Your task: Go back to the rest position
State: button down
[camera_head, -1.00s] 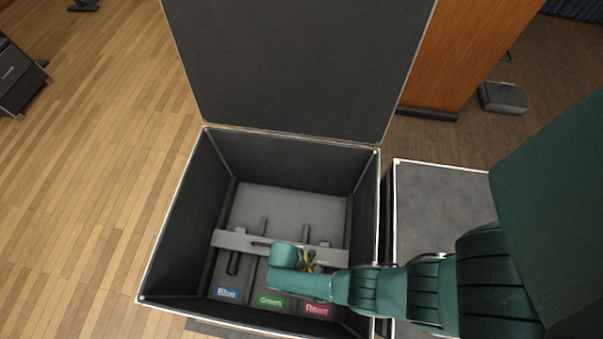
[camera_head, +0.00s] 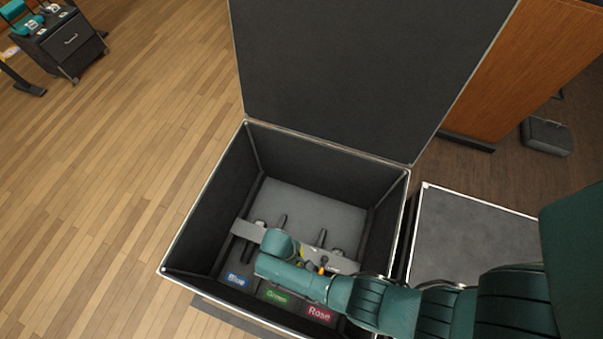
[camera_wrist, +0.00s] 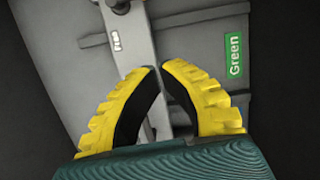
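The fader panel (camera_head: 310,205) lies in the bottom of an open black case, with a pale crossbar (camera_head: 250,231) over its slots. A blue label (camera_head: 236,280), a green label (camera_head: 277,297) and a red "Rose" label (camera_head: 319,313) sit along its near edge. My gripper (camera_head: 314,260) is inside the case, low over the crossbar. The green label (camera_wrist: 234,55) is right of the fingers, and a dark fader knob (camera_wrist: 118,5) is at the top edge. My wrist hides part of the panel.
The case walls (camera_head: 205,210) surround my gripper, and the raised lid (camera_head: 360,75) stands behind. A second grey-topped case (camera_head: 465,235) is at the right under my arm. Wooden floor at the left is free. A drawer cart (camera_head: 68,42) stands far left.

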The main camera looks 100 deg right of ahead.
jog(key=shift+r, duration=0.45)
dwell(0.3)
